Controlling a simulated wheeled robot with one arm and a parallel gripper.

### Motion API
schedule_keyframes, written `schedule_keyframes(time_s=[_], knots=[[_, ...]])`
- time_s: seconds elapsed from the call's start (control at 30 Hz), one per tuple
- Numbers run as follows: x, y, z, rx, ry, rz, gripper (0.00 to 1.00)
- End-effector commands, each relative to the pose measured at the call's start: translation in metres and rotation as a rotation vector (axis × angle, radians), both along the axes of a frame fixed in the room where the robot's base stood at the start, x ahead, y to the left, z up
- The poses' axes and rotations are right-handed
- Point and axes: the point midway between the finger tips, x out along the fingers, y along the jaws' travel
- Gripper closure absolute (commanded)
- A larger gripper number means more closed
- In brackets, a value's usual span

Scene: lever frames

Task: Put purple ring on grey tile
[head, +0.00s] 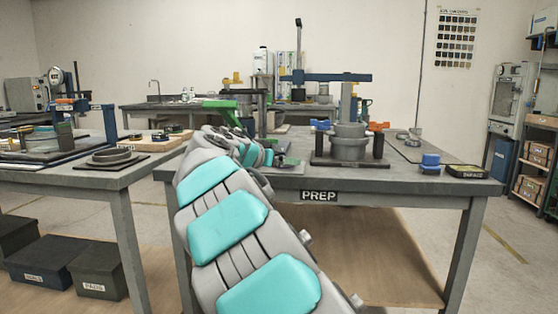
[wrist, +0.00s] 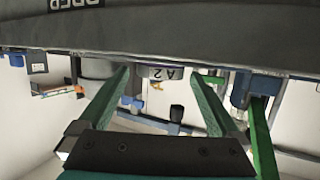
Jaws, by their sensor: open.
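My gripper (wrist: 160,76) shows in the wrist view as two green fingers set wide apart, open, with nothing seen held between them. I cannot make out a purple ring there, and I cannot pick out the grey tile for certain.
A blue block (head: 430,162) and a dark tin (head: 467,172) lie at the right. The left table holds a grey ring (head: 111,156) on a dark mat. Dark bins sit below.

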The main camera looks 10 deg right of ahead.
Motion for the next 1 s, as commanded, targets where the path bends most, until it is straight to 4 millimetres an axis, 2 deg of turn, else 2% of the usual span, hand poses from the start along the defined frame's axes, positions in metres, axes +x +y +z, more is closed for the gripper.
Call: schedule_keyframes(time_s=[0.17, 0.63, 0.8, 1.0], knots=[[-0.009, 0.009, 0.005, 0.000, -0.001, 0.001, 0.01], [-0.074, 0.064, 0.032, -0.001, -0.004, 0.004, 0.01], [-0.085, 0.073, 0.036, 0.001, -0.001, 0.000, 0.01], [-0.088, 0.074, 0.037, 0.000, 0.001, -0.001, 0.01]])
